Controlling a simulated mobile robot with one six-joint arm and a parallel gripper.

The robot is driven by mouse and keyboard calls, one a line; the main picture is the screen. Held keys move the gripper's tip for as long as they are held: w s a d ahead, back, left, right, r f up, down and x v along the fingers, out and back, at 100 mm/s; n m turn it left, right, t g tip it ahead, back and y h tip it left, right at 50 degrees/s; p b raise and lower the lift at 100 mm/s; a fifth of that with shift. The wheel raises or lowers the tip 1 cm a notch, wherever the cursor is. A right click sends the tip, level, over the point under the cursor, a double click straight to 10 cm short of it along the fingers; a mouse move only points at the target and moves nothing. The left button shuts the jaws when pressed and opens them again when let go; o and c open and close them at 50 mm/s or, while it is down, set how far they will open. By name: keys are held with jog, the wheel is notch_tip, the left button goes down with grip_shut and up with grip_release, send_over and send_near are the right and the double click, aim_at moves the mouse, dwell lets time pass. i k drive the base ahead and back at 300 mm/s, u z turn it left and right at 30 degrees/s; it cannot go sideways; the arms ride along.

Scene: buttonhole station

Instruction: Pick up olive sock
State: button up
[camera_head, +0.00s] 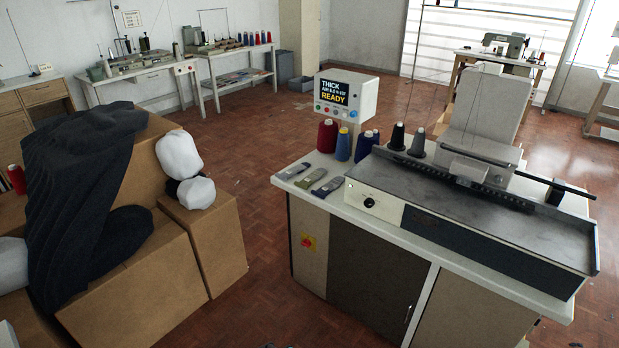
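Three small flat folded items lie in a row on the left end of the white worktop (440,258). The middle one looks olive-green and is likely the olive sock (312,179). A grey item (294,171) lies to its left and a darker grey item (327,188) to its right. They are small in the picture, so their exact shapes are hard to tell. The olive one lies flat and uncovered, close to its neighbours. My gripper is not in view.
Thread cones, including a red one (327,136), and a display box (346,97) stand behind the items. A long grey machine (478,205) fills the worktop's right. Cardboard boxes (153,285) with dark cloth (75,190) stand left. Open brick-red floor (262,240) lies between.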

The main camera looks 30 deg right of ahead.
aim_at(317, 174)
jog(key=u, duration=0.5)
jog(key=i, duration=0.85)
jog(key=u, duration=0.55)
